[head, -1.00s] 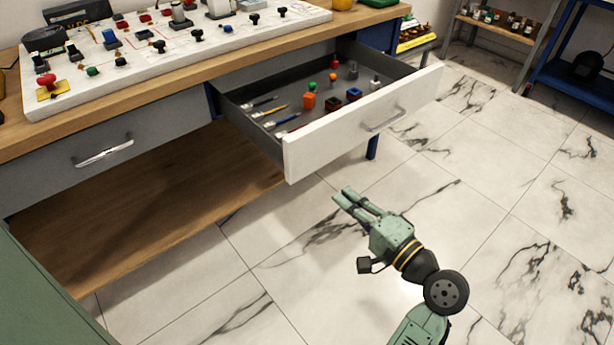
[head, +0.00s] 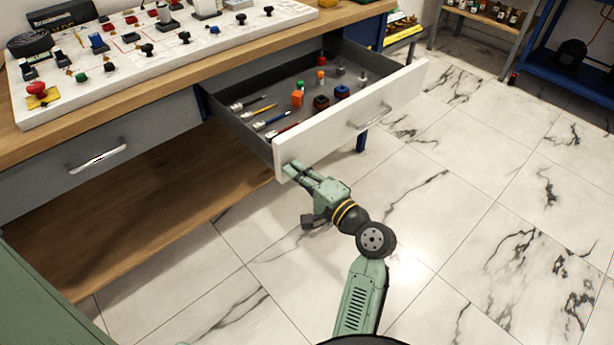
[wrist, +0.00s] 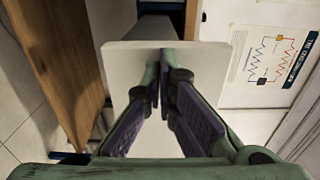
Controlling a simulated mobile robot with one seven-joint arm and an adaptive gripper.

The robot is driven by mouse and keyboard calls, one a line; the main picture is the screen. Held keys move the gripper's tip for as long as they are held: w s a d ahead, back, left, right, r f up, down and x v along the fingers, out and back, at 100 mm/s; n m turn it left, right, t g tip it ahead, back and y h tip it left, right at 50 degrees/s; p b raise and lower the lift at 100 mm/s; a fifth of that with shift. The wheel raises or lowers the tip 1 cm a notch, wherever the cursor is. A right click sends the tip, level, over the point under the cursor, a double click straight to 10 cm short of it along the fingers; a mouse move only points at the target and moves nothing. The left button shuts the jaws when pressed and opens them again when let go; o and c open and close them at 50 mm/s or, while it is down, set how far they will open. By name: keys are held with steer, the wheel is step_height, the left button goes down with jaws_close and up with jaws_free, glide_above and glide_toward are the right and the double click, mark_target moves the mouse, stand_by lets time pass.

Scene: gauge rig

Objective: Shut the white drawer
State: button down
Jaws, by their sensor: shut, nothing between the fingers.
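The white drawer (head: 335,125) is pulled out from the workbench and stands open in the head view. Its white front has a metal handle (head: 370,117) right of the middle. My gripper (head: 290,168) is shut and empty, with its fingertips at the lower left part of the drawer front. In the wrist view the fingertips (wrist: 164,60) come together in front of the white drawer front (wrist: 120,70). They look close to it or touching; I cannot tell which.
The drawer holds brushes (head: 262,112), small coloured blocks (head: 321,102) and other small parts. A closed grey drawer (head: 60,165) is at the left, above a wooden lower shelf (head: 150,220). A white control board (head: 150,70) lies on the bench. The tiled floor (head: 450,230) at right is clear.

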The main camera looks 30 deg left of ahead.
mark_target(220, 107)
steer(key=shift+a, duration=0.15)
steer(key=b+x, duration=0.1)
steer(key=x, duration=1.6)
steer(key=b+x, duration=0.1)
steer(key=x, duration=1.5)
steer(key=shift+w+a+f+b, duration=0.15)
steer(key=shift+a+f+b, duration=0.15)
steer(key=shift+a, duration=0.1)
steer(key=shift+w+a+r, duration=0.1)
steer(key=shift+w+a, duration=0.2)
steer(key=shift+a, duration=0.35)
steer(key=shift+w+a+r, duration=0.1)
steer(key=shift+r, duration=0.15)
